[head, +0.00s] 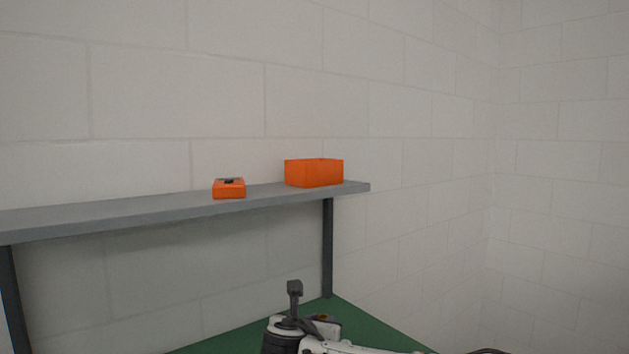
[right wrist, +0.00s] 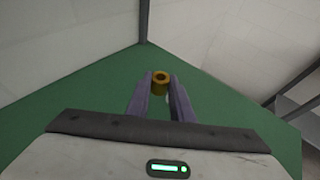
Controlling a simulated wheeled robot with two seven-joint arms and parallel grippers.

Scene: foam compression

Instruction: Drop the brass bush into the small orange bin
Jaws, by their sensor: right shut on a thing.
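The brass bush (right wrist: 160,78) is a short golden ring with a dark hole, held between the fingertips of my right gripper (right wrist: 161,83) in the right wrist view. In the head view this gripper (head: 322,318) is low in the picture, over the green surface and below the shelf, partly hidden by my arm. The small orange bin (head: 229,192) sits on the grey shelf, left of a larger orange bin (head: 314,174). Something dark shows at its top; I cannot tell what it is. My left gripper is not in view.
The grey shelf (head: 120,208) stands on dark posts (head: 327,250) above the green surface (head: 245,339), along a pale block wall. The shelf's left stretch is bare. The green surface looks clear around the right gripper in the right wrist view.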

